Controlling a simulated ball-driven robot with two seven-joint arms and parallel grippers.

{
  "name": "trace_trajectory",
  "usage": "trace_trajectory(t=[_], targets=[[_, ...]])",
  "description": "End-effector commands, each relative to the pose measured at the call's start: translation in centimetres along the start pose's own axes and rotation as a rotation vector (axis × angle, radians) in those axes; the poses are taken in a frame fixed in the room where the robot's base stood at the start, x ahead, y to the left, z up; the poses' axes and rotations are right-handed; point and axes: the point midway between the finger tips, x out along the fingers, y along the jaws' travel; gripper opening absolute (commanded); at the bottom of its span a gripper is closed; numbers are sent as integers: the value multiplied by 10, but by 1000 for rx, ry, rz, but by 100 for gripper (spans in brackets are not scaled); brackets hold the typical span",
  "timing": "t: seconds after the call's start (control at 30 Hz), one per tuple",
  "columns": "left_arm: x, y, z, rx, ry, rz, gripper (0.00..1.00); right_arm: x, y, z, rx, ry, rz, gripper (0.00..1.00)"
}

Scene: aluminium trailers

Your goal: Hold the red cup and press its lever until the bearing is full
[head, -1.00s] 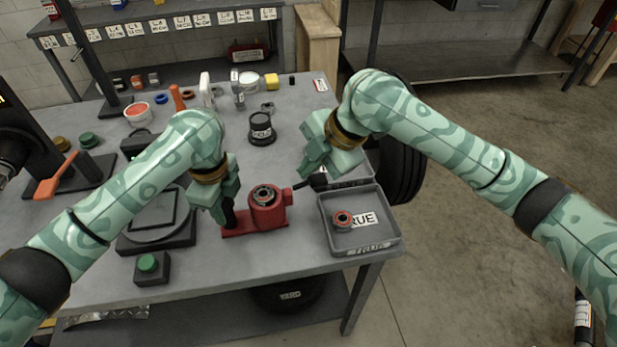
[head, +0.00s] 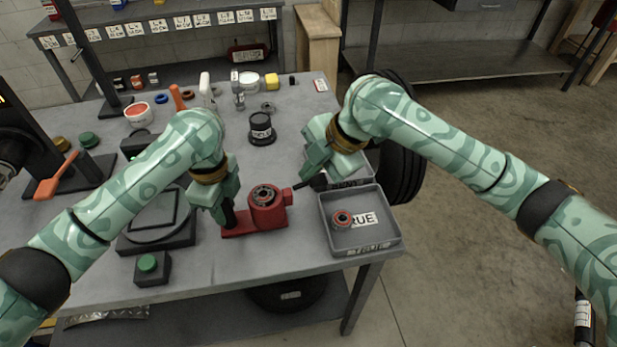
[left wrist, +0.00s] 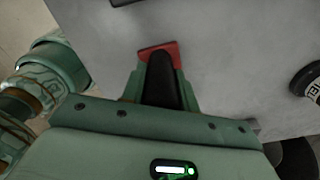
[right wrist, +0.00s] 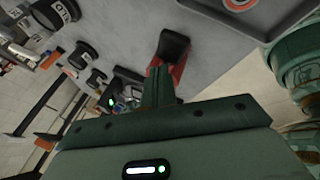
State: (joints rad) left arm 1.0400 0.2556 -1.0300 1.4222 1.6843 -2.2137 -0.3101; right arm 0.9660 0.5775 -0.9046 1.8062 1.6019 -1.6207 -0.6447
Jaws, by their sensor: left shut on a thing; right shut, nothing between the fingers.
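The red cup (head: 267,214) stands upright on its red base on the bench, with a metal bearing (head: 264,195) seated in its top. My left gripper (head: 226,215) is shut on the black handle at the base's left end; the handle (left wrist: 163,80) also shows between its fingers in the left wrist view. The dark lever (head: 303,184) sticks out from the cup's right side. My right gripper (head: 308,180) is shut and empty, with its tips at the lever's outer end. I cannot tell whether they touch. How full the bearing is cannot be made out.
A grey tray (head: 371,246) with a red-ringed bearing (head: 342,219) and a TRUE label stands right of the cup. Another tray lies behind it, partly hidden by my right gripper. A green-button box (head: 150,268) and a black round plate (head: 160,243) are at the left.

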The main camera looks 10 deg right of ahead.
Motion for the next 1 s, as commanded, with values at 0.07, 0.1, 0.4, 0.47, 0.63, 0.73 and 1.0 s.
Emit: trace_trajectory(t=[0.07,0.1,0.4,0.47,0.63,0.73,1.0], targets=[[0,0,0,1,0,0,1,1,-2,2,1,-3,-3,0],[0,0,0,1,0,0,1,2,-2,2,1,-3,-3,0],[0,0,0,1,1,0,1,5,-4,4,1,-4,-4,0],[0,0,0,1,1,0,1,5,-4,5,1,-4,-5,0],[0,0,0,1,1,0,1,7,-6,6,1,-4,-5,0],[0,0,0,1,1,0,1,8,-6,7,1,-4,-5,0],[0,0,0,1,1,0,1,10,-8,9,2,-6,-5,0]])
